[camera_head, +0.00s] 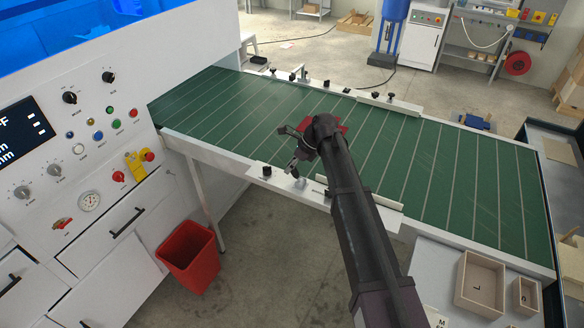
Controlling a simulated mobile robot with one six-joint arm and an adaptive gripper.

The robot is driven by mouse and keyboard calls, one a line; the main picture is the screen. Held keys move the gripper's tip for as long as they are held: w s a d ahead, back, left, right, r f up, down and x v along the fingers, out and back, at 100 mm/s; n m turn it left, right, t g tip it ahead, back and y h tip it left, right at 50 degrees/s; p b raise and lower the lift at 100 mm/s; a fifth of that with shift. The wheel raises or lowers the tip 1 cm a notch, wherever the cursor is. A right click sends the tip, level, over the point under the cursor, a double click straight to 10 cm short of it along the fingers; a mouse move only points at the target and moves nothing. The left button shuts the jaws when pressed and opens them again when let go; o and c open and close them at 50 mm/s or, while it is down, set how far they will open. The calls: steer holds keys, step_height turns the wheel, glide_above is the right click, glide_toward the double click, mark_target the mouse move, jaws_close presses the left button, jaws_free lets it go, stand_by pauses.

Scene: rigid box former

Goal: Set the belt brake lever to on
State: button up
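My gripper (295,145) is over the near half of the green conveyor belt (420,160), close to its near rail. Dark finger parts show at its left side, but they are small and overlap rail fittings, so I cannot tell whether it is open. I see nothing clearly held in it. No lever is readably labelled as the belt brake. A small grey fitting (300,183) stands on the near rail just below my gripper, beside a black knob (266,170). A yellow bracket-like part (135,164) with a red end sits on the control panel (60,150); its setting is unclear.
A red object (341,129) lies on the belt, partly hidden by my gripper. White guides (390,104) and knobs line the far rail. A red bin (190,258) stands below the panel. Wooden trays (483,282) sit at lower right. The belt's right half looks clear.

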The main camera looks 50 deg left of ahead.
steer(key=shift+o, duration=1.3)
steer(key=shift+a, duration=0.15)
steer(key=w+d+n+p, duration=0.1)
steer(key=w+d, duration=0.2)
steer(key=d, duration=0.4)
steer(key=w+d+r+n+t+p, duration=0.1)
steer(key=w+d, duration=0.3)
steer(key=d, duration=0.3)
steer(key=w+d+n+t+p, duration=0.1)
steer(key=w+d, duration=0.2)
steer(key=d, duration=0.4)
steer(key=shift+w+d+r, duration=0.15)
steer(key=shift+w+r, duration=0.15)
steer(key=shift+r, duration=0.1)
steer(key=w+d+r+n+t+h+p, duration=0.1)
steer(key=d+r+n+p, duration=0.15)
steer(key=d, duration=1.45)
steer(key=w+d+r+n+t+h+p, duration=0.1)
steer(key=w+d+n+t+p, duration=0.15)
steer(key=d, duration=1.45)
steer(key=s+d+r+n+h+p, duration=0.1)
steer(key=s+d, duration=0.2)
steer(key=d, duration=0.5)
steer(key=s+d+r+n+h+p, duration=0.1)
steer(key=s+d, duration=0.3)
steer(key=d, duration=0.5)
steer(key=shift+s+d+r+n, duration=0.15)
steer(key=shift+s+d+n, duration=0.1)
steer(key=shift+n, duration=0.55)
steer(key=shift+g, duration=0.25)
